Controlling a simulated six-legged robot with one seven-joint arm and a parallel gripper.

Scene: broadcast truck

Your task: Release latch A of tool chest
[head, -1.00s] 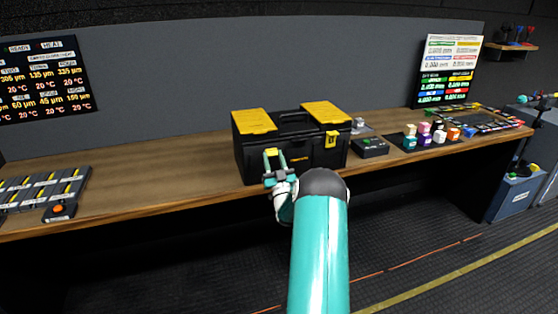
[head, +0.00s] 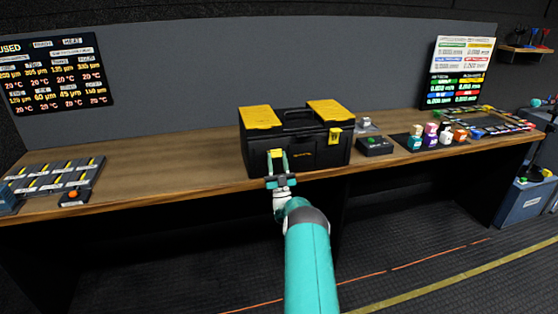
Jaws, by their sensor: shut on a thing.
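The black tool chest (head: 310,158) with yellow lid panels stands on the bench with its lid down. Two yellow latches show on its front. The left latch (head: 276,153) is between my gripper's fingers, and the right latch (head: 335,135) is free near the lid's edge. The left one sits lower in the picture than the right one. No letter marking latch A is readable. My gripper (head: 277,159) is shut on the left latch, reaching from the bench's front side. Its fingers partly hide that latch.
A dark box with a green button (head: 375,145) stands right of the chest. Small coloured bottles (head: 431,135) stand on a mat farther right. A grey rack (head: 55,174) and an orange button box (head: 73,197) lie at the left. The bench (head: 170,165) left of the chest is clear.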

